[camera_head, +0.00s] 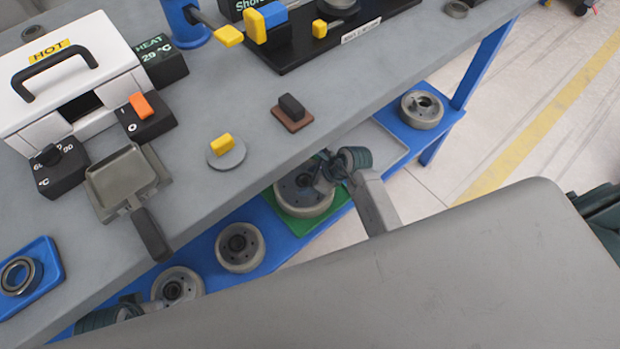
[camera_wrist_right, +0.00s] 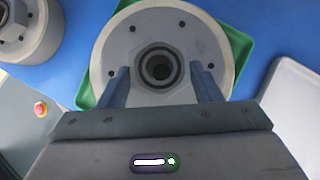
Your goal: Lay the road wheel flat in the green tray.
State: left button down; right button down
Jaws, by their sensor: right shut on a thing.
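The road wheel (camera_head: 296,200) is a grey disc with a raised hub and dark centre hole. It looks level, over the green tray (camera_head: 310,227) on the lower blue shelf. In the right wrist view the wheel (camera_wrist_right: 208,35) covers most of the tray (camera_wrist_right: 241,45), whose green corners show around it. My right gripper (camera_head: 318,180) is shut on the wheel, its fingers (camera_wrist_right: 162,88) on either side of the hub. I cannot tell whether the wheel touches the tray floor. My left arm shows only partly at the lower left, and its fingers are hidden.
Other wheels (camera_head: 240,247) stand on the blue shelf (camera_head: 205,252), left and right of the tray. A grey tray (camera_head: 385,138) lies beside the green one. The workbench top (camera_head: 235,105) overhangs the shelf and carries a heater (camera_head: 65,75) and a pan (camera_head: 122,180).

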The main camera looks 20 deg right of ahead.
pick_arm(q)
jog(key=shift+w, duration=0.15)
pick_arm(e)
jog(key=shift+w+r, duration=0.25)
pick_arm(q)
jog(key=shift+f, duration=0.2)
pick_arm(e)
jog(key=shift+f, duration=0.3)
jog(key=shift+c, duration=1.9)
grip_release()
jog(key=shift+s, duration=0.15)
jog(key=shift+s+f+b, duration=0.3)
jog(key=shift+f, duration=0.2)
jog(key=shift+r, duration=0.1)
jog(key=shift+d+r, duration=0.2)
jog(key=shift+r, duration=0.15)
pick_arm(q)
jog(key=shift+w+a+f+p, duration=0.1)
jog(key=shift+f+p, duration=0.4)
jog(key=shift+f, duration=0.1)
pick_arm(e)
jog(key=v, duration=1)
jog(key=shift+r, duration=0.2)
